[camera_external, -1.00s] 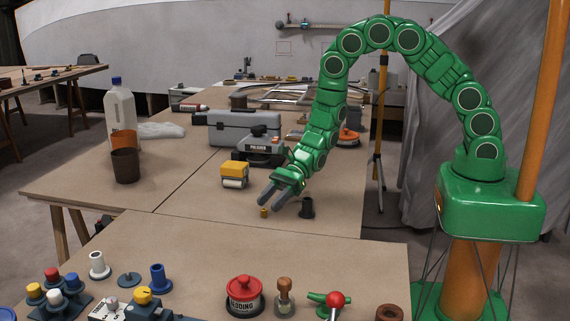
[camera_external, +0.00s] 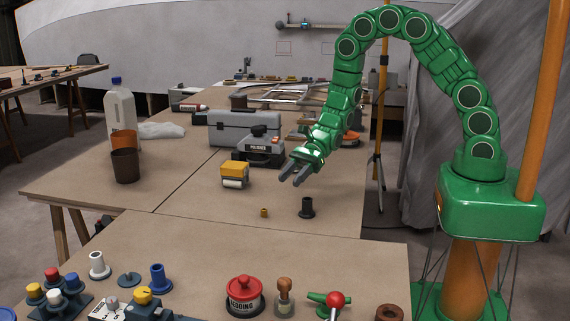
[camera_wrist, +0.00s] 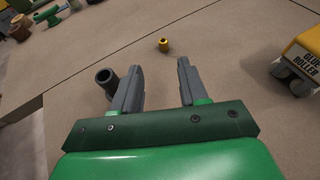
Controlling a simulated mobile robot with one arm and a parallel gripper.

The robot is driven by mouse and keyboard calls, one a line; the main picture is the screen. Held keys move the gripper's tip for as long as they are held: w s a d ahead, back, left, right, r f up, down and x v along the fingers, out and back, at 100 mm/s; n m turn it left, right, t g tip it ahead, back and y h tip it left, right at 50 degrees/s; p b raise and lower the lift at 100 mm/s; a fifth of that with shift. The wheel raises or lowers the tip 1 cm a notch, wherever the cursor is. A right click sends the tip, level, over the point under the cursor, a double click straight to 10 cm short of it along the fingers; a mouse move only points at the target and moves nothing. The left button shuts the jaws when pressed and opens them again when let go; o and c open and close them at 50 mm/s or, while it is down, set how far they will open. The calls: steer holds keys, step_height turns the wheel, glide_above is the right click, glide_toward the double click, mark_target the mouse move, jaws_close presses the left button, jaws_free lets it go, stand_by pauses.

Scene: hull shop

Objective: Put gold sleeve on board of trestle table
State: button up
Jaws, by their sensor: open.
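The gold sleeve (camera_external: 264,212), a small short cylinder, stands on the board of the trestle table (camera_external: 215,205) near its front edge. In the wrist view the gold sleeve (camera_wrist: 164,45) shows beyond my fingertips, between their lines and apart from them. My gripper (camera_external: 292,176) is open and empty, raised above the board behind and to the right of the sleeve. In the wrist view my gripper (camera_wrist: 160,78) has its two grey fingers spread. A dark flanged sleeve (camera_external: 307,208) stands right of the gold one; it also shows beside my left finger in the wrist view (camera_wrist: 106,78).
A yellow glue roller (camera_external: 235,174) stands left of my gripper, with a polisher (camera_external: 262,150) and grey toolbox (camera_external: 228,130) behind. A nearer bench (camera_external: 205,262) holds a red-lidded pot (camera_external: 244,297) and several knobs. The board around the gold sleeve is clear.

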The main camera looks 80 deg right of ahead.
steer(key=s+a+r+n+g+h, duration=0.15)
steer(key=s+r+n+g, duration=0.25)
steer(key=s+r+n, duration=0.55)
steer(key=s+a+r+n+g, duration=0.35)
steer(key=s+r, duration=0.35)
steer(key=s, duration=0.5)
steer(key=s+d+r+n+h, duration=0.3)
steer(key=s+d+n+h, duration=0.2)
steer(key=s+d, duration=0.3)
steer(key=s+d+r+n+h, duration=0.3)
steer(key=s+d+n+h, duration=0.1)
steer(key=s+d, duration=0.5)
steer(key=shift+s+r+n+h, duration=0.2)
steer(key=shift+r+n+h, duration=0.2)
steer(key=shift+h, duration=0.35)
steer(key=shift+o, duration=0.6)
steer(key=shift+s+d+r, duration=0.2)
steer(key=shift+d, duration=0.25)
